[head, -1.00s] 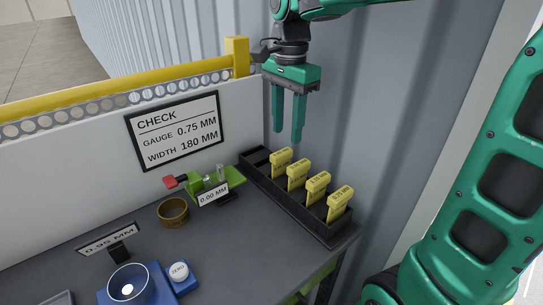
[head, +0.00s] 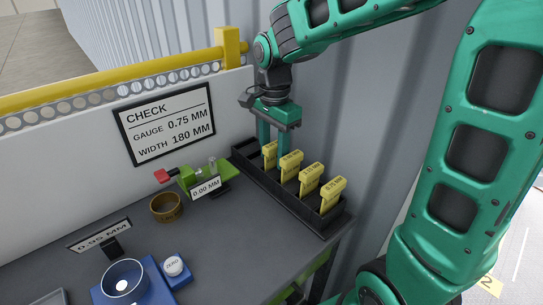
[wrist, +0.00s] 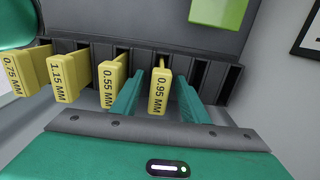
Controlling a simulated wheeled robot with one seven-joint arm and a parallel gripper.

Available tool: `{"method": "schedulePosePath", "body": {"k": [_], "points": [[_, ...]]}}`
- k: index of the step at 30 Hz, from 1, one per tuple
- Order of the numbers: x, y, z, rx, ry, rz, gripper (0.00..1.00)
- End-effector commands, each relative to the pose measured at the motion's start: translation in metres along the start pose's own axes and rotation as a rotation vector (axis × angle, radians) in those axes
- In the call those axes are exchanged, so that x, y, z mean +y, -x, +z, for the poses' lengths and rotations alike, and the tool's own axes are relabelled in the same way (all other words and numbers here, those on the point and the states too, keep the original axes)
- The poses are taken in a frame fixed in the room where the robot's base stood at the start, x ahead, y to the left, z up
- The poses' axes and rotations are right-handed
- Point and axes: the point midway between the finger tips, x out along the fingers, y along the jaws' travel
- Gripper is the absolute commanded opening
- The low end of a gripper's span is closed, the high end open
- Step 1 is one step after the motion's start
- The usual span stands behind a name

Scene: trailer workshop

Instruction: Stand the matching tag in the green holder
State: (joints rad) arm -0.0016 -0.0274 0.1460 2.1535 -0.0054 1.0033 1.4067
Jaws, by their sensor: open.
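Several yellow tags stand in a black slotted rack. In the wrist view, left to right, they read 0.75 MM (wrist: 14,76), 1.15 MM (wrist: 63,78), 0.55 MM (wrist: 110,82) and 0.95 MM (wrist: 160,90). My gripper (wrist: 160,102) is open, with one finger on each side of the 0.95 MM tag. In the head view my gripper (head: 275,146) is down at the rack's far end, by the farthest tag (head: 269,157). A green fixture (head: 190,177) with a red knob and a 0.00 MM display stands left of the rack. No separate green holder is clearly identifiable.
A wall sign (head: 168,122) reads CHECK, GAUGE 0.75 MM, WIDTH 180 MM. A brown bowl (head: 166,208), a 0.95 MM display (head: 100,236) and a blue device (head: 160,282) stand on the grey bench. The rack (head: 300,208) runs close to the corrugated wall.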

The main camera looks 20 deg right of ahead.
Motion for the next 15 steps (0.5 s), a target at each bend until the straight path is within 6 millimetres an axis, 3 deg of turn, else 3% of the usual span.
{"method": "schedulePosePath", "body": {"k": [7,12,15], "points": [[0.0,-0.0011,-0.0002,0.0,0.0,-0.001,0.38],[0.0,-0.001,-0.0003,0.0,-0.001,-0.001,0.0],[0.0,-0.0008,-0.0004,0.0,-0.001,-0.001,0.0]]}}
